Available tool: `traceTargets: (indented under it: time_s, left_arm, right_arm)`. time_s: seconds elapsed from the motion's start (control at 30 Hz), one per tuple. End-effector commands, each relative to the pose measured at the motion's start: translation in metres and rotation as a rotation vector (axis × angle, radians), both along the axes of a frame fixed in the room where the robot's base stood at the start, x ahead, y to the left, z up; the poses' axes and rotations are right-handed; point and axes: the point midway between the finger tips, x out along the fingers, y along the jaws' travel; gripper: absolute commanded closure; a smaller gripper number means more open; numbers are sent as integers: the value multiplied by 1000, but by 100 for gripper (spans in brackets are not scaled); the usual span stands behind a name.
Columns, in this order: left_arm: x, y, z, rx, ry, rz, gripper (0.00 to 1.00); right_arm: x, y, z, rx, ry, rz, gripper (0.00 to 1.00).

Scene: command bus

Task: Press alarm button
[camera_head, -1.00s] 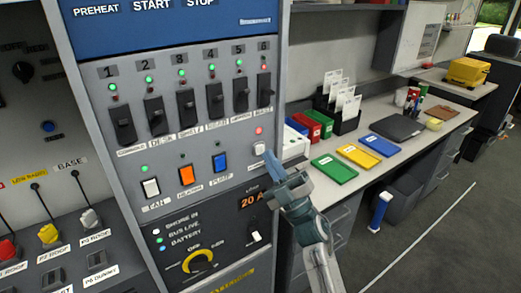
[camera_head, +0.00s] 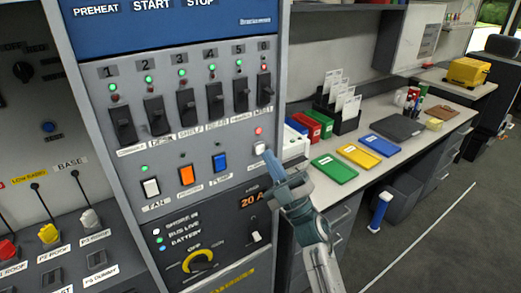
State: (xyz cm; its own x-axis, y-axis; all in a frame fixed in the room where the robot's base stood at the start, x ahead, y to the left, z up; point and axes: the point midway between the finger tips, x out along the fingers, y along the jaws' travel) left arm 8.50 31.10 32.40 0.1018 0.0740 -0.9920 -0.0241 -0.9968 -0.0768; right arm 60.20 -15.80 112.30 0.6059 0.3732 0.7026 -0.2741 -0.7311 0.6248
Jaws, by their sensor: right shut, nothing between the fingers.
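The grey control panel (camera_head: 205,135) fills the left middle of the view. A small white rocker switch (camera_head: 259,148) sits at the right end of the row of rockers, under a lit red lamp (camera_head: 259,131). Its label is hidden, so I cannot read whether it is the alarm button. My right gripper (camera_head: 267,156) is shut and empty. Its bluish fingertips overlap the lower right edge of this rocker in the picture. I cannot tell whether they touch it. My left gripper is not in view.
The row also has a white fan rocker (camera_head: 151,187), an orange heater rocker (camera_head: 186,174) and a blue pump rocker (camera_head: 219,162). Black numbered switches (camera_head: 185,102) stand above. A desk (camera_head: 320,195) with coloured trays lies to the right. Levers (camera_head: 48,234) stand at the lower left.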

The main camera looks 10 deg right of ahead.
Motion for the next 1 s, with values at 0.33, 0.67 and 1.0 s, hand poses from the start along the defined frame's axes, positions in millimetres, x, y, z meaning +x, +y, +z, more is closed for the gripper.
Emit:
traceTargets:
  time_s: [0.33, 0.67, 1.0]
  left_arm:
    - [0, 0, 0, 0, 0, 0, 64]
    - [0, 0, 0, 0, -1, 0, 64]
    - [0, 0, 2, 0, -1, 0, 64]
  right_arm:
    - [0, 0, 0, 0, 0, 0, 100]
    - [0, 0, 0, 0, 0, 0, 100]
    - [8, 3, 1, 1, 0, 1, 100]
